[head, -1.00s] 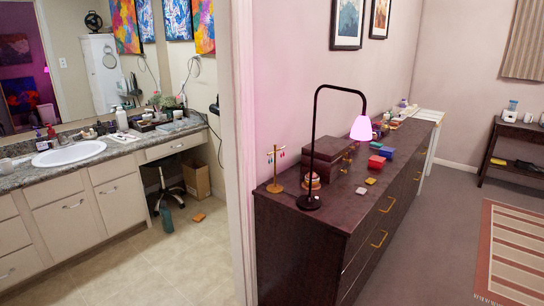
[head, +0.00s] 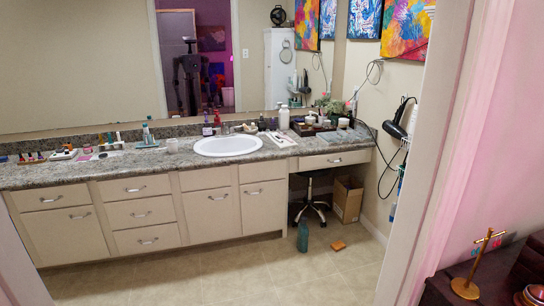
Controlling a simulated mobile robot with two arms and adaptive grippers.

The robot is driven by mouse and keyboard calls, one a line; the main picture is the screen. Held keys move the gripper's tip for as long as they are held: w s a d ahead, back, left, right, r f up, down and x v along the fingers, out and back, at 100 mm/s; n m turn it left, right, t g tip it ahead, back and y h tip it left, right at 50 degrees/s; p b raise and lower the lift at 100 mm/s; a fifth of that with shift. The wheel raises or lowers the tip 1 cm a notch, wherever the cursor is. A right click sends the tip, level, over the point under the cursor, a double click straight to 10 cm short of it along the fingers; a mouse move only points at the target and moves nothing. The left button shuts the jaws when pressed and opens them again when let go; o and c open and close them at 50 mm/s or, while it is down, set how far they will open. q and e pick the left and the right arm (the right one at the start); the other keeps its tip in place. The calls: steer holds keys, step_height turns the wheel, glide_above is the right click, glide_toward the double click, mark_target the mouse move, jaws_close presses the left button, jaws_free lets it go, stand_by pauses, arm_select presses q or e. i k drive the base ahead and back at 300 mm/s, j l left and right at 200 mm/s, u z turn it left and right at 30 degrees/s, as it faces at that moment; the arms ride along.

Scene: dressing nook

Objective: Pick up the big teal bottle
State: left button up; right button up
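A teal bottle (head: 303,236) stands upright on the tiled floor, in front of the knee space under the right part of the vanity counter. It looks like the big teal bottle, though smaller teal items also show on the counter. It is some way off from me, beyond the doorway. Neither of my grippers is in view.
An orange-brown item (head: 338,246) lies on the floor right of the bottle. A wheeled stool (head: 310,205) and a cardboard box (head: 348,199) stand behind. A door frame (head: 440,150) and dark dresser (head: 440,285) border the right. Floor before the vanity (head: 150,213) is clear.

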mark_target(303, 235)
steer(key=i+j, duration=0.15)
steer(key=i, duration=0.4)
steer(key=i+j, duration=0.2)
steer(key=i, duration=0.35)
steer(key=i+j, duration=0.15)
steer(key=i, duration=0.4)
